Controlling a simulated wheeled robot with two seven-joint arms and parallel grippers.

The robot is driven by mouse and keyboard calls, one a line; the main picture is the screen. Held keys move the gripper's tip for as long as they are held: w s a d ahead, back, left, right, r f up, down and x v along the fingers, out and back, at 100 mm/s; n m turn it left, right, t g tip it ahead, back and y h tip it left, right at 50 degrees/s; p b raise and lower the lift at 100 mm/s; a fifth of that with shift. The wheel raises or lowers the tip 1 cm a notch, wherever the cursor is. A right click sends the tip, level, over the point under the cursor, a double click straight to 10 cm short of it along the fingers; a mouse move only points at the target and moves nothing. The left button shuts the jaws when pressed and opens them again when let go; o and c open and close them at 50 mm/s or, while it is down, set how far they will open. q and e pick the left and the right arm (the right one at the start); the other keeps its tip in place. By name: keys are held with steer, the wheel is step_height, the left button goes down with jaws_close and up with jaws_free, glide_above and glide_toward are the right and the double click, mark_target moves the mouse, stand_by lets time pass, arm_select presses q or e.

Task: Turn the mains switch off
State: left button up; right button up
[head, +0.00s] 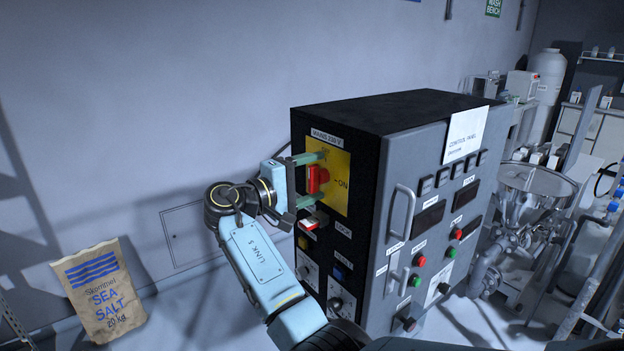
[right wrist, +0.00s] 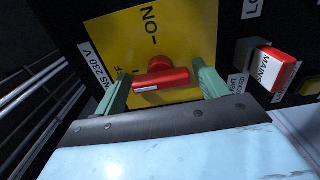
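The mains switch (head: 318,179) is a red handle on a yellow plate (head: 339,160) on the cabinet's black side, under a "MAINS 230 V" label. "ON" is printed right of it and "OFF" above it in the head view. The handle (right wrist: 160,80) is a bar that stands upright in the head view, its white mark toward the "OFF" side in the right wrist view. My right gripper (head: 318,179) is open, its green fingers beyond the bar's two ends, with small gaps visible. My left gripper is out of view.
A red-and-white block labelled "MAINS" (right wrist: 275,70) sits beside the plate, close to one finger. The grey control panel (head: 440,215) has a handle and buttons. A sea salt bag (head: 100,290) stands at the left. A metal hopper (head: 537,185) stands at the right.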

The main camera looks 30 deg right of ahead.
steer(key=shift+o, duration=0.2)
steer(key=shift+a+f, duration=0.1)
steer(key=shift+a, duration=0.25)
steer(key=s+a+b, duration=0.1)
steer(key=a+b, duration=0.3)
steer(key=a, duration=0.8)
steer(key=shift+a, duration=0.3)
